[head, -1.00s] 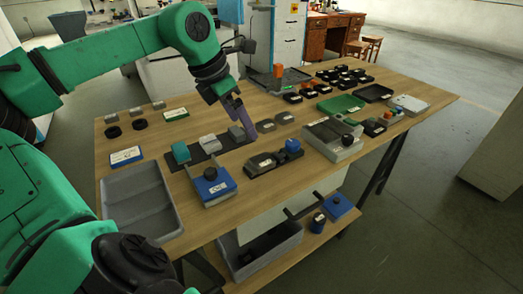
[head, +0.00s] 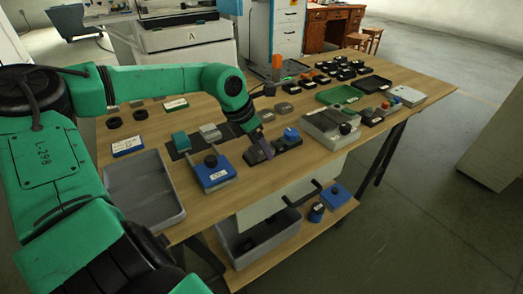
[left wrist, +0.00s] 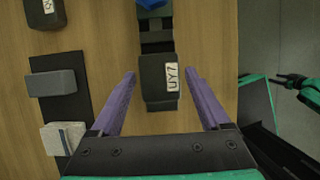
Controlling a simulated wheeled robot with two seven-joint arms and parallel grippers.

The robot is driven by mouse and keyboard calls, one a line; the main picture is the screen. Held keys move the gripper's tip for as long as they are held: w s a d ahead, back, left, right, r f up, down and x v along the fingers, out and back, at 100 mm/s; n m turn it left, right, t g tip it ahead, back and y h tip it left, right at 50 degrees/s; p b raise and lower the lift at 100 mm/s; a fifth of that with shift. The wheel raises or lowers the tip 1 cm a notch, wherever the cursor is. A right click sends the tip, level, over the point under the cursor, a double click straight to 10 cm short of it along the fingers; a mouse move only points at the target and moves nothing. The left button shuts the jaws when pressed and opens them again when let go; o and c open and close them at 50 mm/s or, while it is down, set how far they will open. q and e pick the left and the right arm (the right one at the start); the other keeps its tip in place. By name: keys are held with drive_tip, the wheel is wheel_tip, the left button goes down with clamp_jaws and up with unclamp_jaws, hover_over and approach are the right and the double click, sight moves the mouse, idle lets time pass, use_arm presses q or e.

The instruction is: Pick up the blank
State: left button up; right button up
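My left gripper (head: 264,153) is over the workbench, fingers pointing down and apart. In the left wrist view its two purple fingers (left wrist: 160,73) stand either side of a dark block labelled UY7 (left wrist: 155,97), with gaps on both sides. This block is the near end of a dark clamp-like fixture with a blue knob (head: 291,133). On a black strip (left wrist: 77,90) lie a grey block (left wrist: 50,83) and a lighter grey block (left wrist: 62,138); a teal block (head: 181,143) is on it too. I cannot tell which piece is called the blank.
A blue fixture with a black knob (head: 213,175) and an empty grey tray (head: 146,222) stand left on the bench (head: 240,205). A grey fixture (head: 322,127), a green tray (head: 340,94) and several black pieces are right. A shelf below holds a grey bin (head: 270,250).

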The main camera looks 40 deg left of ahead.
use_arm(q)
clamp_jaws()
drive_tip(key=shift+r, duration=0.1)
